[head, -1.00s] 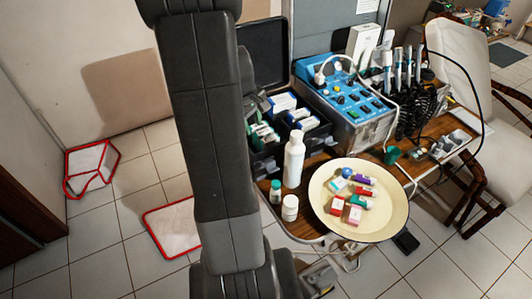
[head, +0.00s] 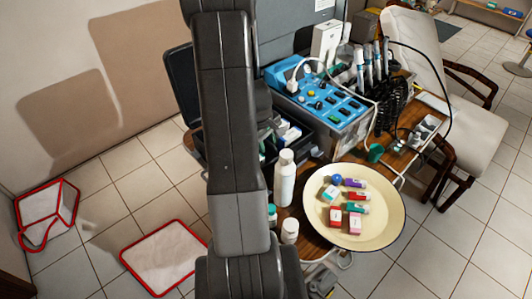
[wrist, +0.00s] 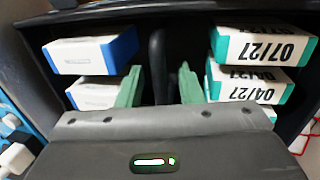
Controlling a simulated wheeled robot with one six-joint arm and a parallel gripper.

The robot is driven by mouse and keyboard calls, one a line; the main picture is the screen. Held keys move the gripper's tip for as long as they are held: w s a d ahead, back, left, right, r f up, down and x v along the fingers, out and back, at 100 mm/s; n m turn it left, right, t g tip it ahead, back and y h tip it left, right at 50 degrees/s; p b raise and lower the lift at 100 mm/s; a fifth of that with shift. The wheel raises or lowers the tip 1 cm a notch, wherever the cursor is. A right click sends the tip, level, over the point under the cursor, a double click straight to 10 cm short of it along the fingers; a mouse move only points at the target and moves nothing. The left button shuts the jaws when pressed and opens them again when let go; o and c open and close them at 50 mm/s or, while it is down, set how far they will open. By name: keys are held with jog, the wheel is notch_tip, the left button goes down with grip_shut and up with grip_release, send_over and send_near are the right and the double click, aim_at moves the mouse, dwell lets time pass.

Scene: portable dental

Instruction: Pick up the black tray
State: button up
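The black tray (head: 304,145) stands on the wooden table, mostly hidden behind my arm in the head view. It holds small white boxes with blue or teal ends. In the wrist view it shows close up, with a dark upright handle or divider (wrist: 164,55) in the middle and boxes on both sides. My gripper (wrist: 160,72) has its two green fingers apart, one on each side of this upright piece. A gap seems to show between the fingers and the piece, so it looks open. My gripper is hidden in the head view.
A blue-topped device (head: 325,100) stands right of the tray. A white bottle (head: 285,180) and small jars stand in front. A cream dish (head: 385,218) with several small boxes is at the front right. A red-edged white mat (head: 165,258) lies on the floor.

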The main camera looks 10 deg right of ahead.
grip_shut()
